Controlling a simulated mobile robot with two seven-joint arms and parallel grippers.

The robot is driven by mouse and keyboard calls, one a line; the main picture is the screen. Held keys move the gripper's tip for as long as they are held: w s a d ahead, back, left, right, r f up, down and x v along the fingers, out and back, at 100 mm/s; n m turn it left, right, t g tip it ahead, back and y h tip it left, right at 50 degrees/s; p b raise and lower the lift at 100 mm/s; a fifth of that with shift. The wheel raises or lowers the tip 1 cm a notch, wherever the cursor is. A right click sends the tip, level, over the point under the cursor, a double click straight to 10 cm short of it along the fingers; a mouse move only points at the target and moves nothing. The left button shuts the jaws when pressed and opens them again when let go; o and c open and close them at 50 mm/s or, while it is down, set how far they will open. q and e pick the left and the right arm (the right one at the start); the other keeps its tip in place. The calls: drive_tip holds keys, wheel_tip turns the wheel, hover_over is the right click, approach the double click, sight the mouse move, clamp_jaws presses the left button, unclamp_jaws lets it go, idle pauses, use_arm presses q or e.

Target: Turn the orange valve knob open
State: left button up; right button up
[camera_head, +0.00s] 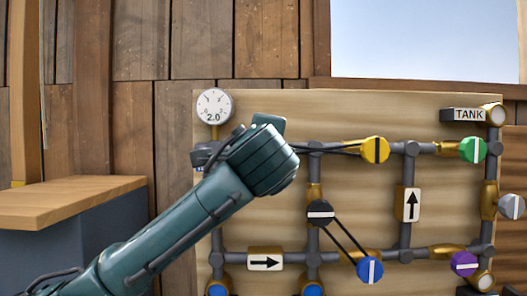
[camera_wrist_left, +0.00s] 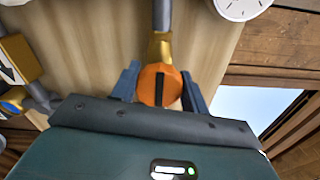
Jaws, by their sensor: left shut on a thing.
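The orange valve knob (camera_wrist_left: 153,84) shows in the left wrist view on a brass fitting below a grey pipe. It has a dark stripe that runs roughly along the pipe. My left gripper (camera_wrist_left: 160,88) has one finger on each side of the knob and is shut on it. In the head view my left arm reaches to the upper left of the pipe board (camera_head: 350,105), and its wrist (camera_head: 262,160) hides the knob and the fingers. My right gripper is not in view.
A gauge (camera_head: 214,106) reading 2.0 sits above my wrist. Yellow (camera_head: 375,150), green (camera_head: 472,149), black (camera_head: 320,213), blue (camera_head: 369,270) and purple (camera_head: 463,264) knobs are on the board. Dark rods join yellow toward my wrist and black to blue. A wooden-topped counter (camera_head: 70,199) stands left.

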use_arm(q)
drive_tip(key=o, duration=1)
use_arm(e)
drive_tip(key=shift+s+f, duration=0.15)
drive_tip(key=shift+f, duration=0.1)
use_arm(q)
drive_tip(key=shift+s, duration=0.1)
drive_tip(key=s+b, duration=0.2)
drive_tip(key=s, duration=1.1)
drive_tip(key=shift+b, duration=0.35)
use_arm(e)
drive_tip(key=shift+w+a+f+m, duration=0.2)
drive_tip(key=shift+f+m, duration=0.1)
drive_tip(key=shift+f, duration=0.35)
